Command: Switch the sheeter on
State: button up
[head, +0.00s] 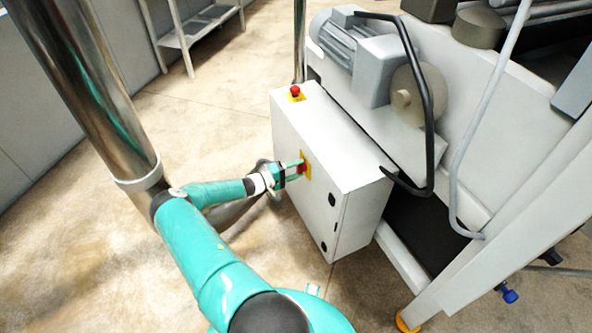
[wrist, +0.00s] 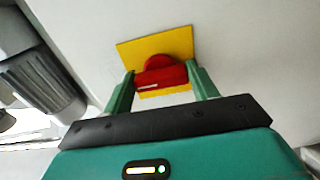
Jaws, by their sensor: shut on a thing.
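The sheeter's white control cabinet (head: 300,160) stands in the middle of the head view. On its left face is a red rotary switch knob (wrist: 160,78) on a yellow plate (wrist: 183,43); the plate also shows in the head view (head: 307,165). My gripper (head: 298,168) reaches it from the left. In the wrist view its two green fingers (wrist: 162,84) stand on either side of the knob's red handle, shut on it. The handle lies nearly level in the wrist view, with a short white mark. The fingers hide part of the knob in the head view.
A red emergency button (head: 295,91) on a yellow base sits on the cabinet's top. A grey motor (head: 345,45) and a black bent handle (head: 428,110) are behind it. A metal pole stands at left. A shelf (head: 185,38) is at the back; floor left of the cabinet is clear.

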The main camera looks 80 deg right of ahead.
jog(key=o, duration=1)
jog(key=v, duration=1.4)
